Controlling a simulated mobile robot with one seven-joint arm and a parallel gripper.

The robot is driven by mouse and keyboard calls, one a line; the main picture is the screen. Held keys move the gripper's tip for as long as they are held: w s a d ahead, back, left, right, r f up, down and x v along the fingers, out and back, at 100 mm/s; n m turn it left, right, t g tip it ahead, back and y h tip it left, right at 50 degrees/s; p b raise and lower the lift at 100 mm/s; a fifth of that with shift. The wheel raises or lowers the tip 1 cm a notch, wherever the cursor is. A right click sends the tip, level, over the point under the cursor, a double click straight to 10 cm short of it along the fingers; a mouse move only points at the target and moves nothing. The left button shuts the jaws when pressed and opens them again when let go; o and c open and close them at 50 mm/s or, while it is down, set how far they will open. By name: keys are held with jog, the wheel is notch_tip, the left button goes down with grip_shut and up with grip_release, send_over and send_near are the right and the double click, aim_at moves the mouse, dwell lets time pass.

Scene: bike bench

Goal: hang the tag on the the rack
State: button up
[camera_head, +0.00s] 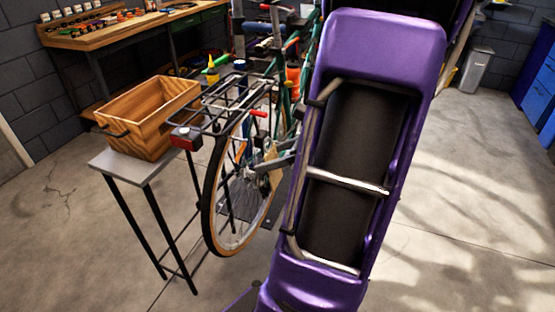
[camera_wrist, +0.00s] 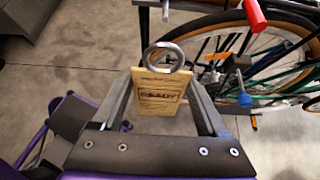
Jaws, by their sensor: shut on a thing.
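My gripper (camera_wrist: 160,84) is shut on a tan tag (camera_wrist: 157,98) marked "READY", with a metal ring (camera_wrist: 163,57) at its top. The ring stands above the fingertips in the wrist view. In the head view the tag (camera_head: 275,174) shows as a small tan patch beside the rear wheel, near my gripper (camera_head: 269,163). The black rack (camera_head: 232,92) sits over the bike's rear wheel, above and left of my gripper. In the wrist view a dark bar with a short, pale-ended peg (camera_wrist: 166,12) lies beyond the ring, apart from it.
A red-tipped part (camera_wrist: 256,14) sticks out near the rack. The rear wheel (camera_head: 212,210) is close to my gripper. A wooden crate (camera_head: 148,118) stands on a small table (camera_head: 134,168) at left. Open floor lies at right.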

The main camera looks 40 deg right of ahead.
jog(key=w+a+f+b, duration=0.1)
jog(key=w+a+b, duration=0.1)
jog(key=w, duration=0.5)
jog(key=shift+a, duration=0.45)
jog(key=shift+f, duration=0.15)
dwell(0.7)
jog(key=o, duration=1.2)
jog(key=p+v, duration=0.3)
jog(key=v, duration=1.4)
jog(key=shift+s+d+r, duration=0.1)
jog(key=shift+r, duration=0.1)
